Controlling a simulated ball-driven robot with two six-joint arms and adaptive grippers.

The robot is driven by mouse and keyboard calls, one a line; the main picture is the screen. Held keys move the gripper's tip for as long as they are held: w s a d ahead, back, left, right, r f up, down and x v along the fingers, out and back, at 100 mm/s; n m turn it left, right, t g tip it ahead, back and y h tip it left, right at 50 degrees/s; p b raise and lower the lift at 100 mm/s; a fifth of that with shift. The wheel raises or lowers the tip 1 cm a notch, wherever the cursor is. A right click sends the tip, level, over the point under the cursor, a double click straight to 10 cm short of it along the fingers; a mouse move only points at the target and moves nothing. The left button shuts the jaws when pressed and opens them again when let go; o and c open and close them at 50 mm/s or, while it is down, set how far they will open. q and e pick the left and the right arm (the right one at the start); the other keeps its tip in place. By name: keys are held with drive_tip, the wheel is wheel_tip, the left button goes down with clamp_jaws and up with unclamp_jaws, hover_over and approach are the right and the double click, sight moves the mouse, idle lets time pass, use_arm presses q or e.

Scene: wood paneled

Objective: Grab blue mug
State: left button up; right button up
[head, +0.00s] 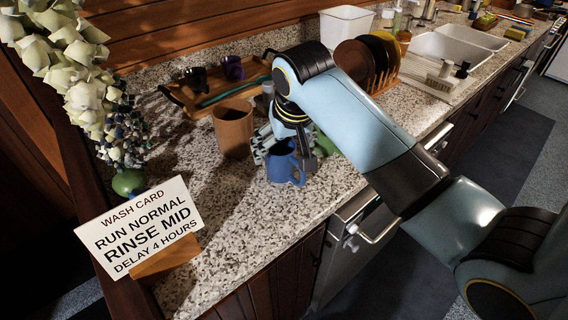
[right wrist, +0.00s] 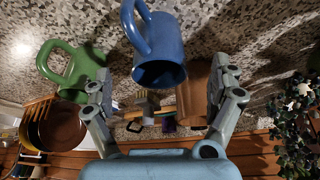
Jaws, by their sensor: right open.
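The blue mug (head: 285,168) stands upright on the speckled counter, near its front edge. My right gripper (head: 286,145) is above and behind it in the head view, pointing down, and partly hides it. In the right wrist view, the blue mug (right wrist: 158,62) lies just ahead of the open fingers (right wrist: 165,85), between their lines. Its handle points up and left there. The jaws hold nothing, and I cannot tell whether a finger touches the mug. My left gripper is not in view.
A brown cup (head: 233,128) stands left of the mug. A green mug (right wrist: 75,70) is close by, mostly hidden by my arm in the head view. A wooden tray (head: 181,98), plate rack (head: 382,82) and sign (head: 140,228) are around.

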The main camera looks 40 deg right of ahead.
sight(283, 179)
drive_tip(key=x, duration=0.3)
drive_tip(key=shift+f, duration=0.2)
drive_tip(key=shift+w+p+x, duration=0.15)
drive_tip(key=shift+p+x, duration=0.05)
drive_tip(key=shift+x, duration=1.15)
drive_tip(key=shift+w+p+x, duration=0.15)
drive_tip(key=shift+x, duration=1.2)
drive_tip(key=shift+d+r, duration=0.15)
drive_tip(key=shift+r, duration=0.05)
drive_tip(key=c, duration=1.4)
